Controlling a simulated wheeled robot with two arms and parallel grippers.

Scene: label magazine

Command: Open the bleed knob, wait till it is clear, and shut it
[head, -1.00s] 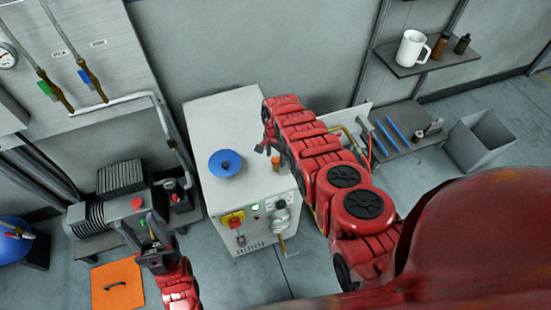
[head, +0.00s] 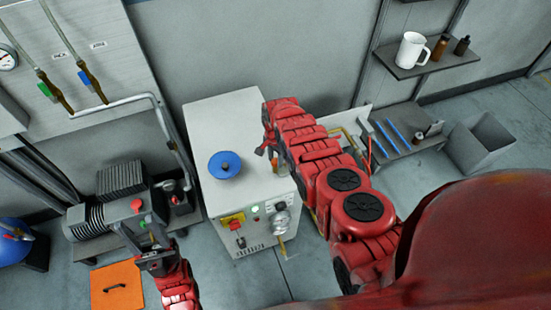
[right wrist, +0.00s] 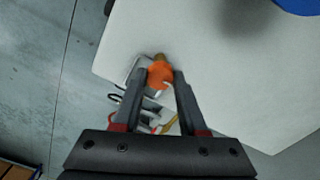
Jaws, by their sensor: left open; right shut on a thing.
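An orange knob (right wrist: 160,74) sits at the edge of the pale cabinet top (right wrist: 215,75). My right gripper (right wrist: 161,78) is shut on this knob, with a finger on each side. In the head view my right gripper (head: 268,150) is over the right part of the cabinet (head: 205,120), and the knob is mostly hidden there by the gripper and arm. A small part (head: 282,168) shows just below the gripper; its contents are too small to judge. My left gripper (head: 155,258) is open and empty, low in front of the grey pump.
A blue round handle (head: 225,165) lies on the cabinet top. The cabinet front has a red switch (head: 236,225), a green lamp (head: 255,208) and a gauge (head: 282,220). The grey pump (head: 105,217) and an orange floor plate (head: 117,285) are at left. A bench with blue tools (head: 395,130) is at right.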

